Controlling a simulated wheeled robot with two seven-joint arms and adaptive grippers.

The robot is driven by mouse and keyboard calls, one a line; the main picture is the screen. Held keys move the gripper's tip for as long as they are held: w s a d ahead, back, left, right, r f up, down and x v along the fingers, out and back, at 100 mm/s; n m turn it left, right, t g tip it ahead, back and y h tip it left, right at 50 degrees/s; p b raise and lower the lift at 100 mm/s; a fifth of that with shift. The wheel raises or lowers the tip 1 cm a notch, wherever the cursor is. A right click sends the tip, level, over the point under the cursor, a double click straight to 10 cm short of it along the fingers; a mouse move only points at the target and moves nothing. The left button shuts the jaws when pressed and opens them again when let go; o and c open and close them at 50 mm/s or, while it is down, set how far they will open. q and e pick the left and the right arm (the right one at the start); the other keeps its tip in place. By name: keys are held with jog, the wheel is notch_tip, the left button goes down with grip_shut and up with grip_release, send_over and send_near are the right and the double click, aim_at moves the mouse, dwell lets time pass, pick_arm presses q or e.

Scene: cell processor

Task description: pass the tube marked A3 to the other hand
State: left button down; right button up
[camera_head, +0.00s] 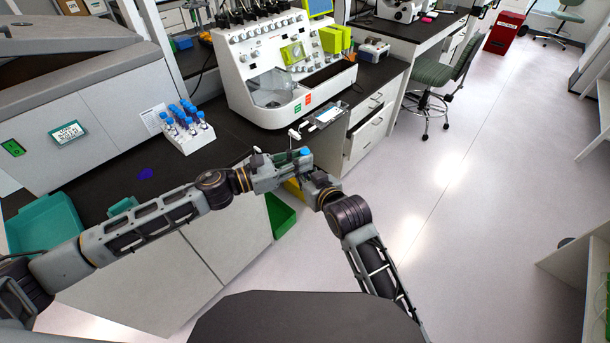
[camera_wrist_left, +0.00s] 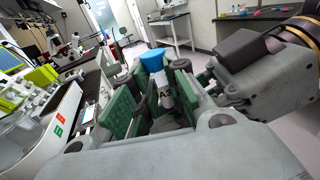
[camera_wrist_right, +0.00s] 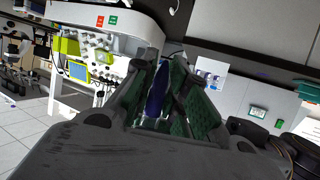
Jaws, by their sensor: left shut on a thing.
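The tube marked A3 (camera_wrist_left: 164,97) has a blue cap and a white label, and stands between the green pads of my left gripper (camera_wrist_left: 156,106) in the left wrist view. In the head view its blue cap (camera_head: 305,151) shows where the two grippers meet. My left gripper (camera_head: 293,168) is shut on it. My right gripper (camera_head: 316,183) is close beside it, from the right. In the right wrist view a dark blue part of the tube (camera_wrist_right: 157,90) shows between the spread green pads of my right gripper (camera_wrist_right: 163,105). The pads look open around it; contact is unclear.
A white rack (camera_head: 188,139) of blue-capped tubes stands on the dark bench to the left. A white machine (camera_head: 262,65) stands behind the grippers. Teal (camera_head: 45,222) and green (camera_head: 281,215) bins are lower down.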

pick_arm(q)
jog(key=c, duration=1.3)
grip_release()
jog(key=shift+c, duration=0.2)
jog(key=shift+s, duration=0.1)
jog(key=shift+a, duration=0.1)
jog(key=v, duration=1.1)
jog(key=shift+a, duration=0.35)
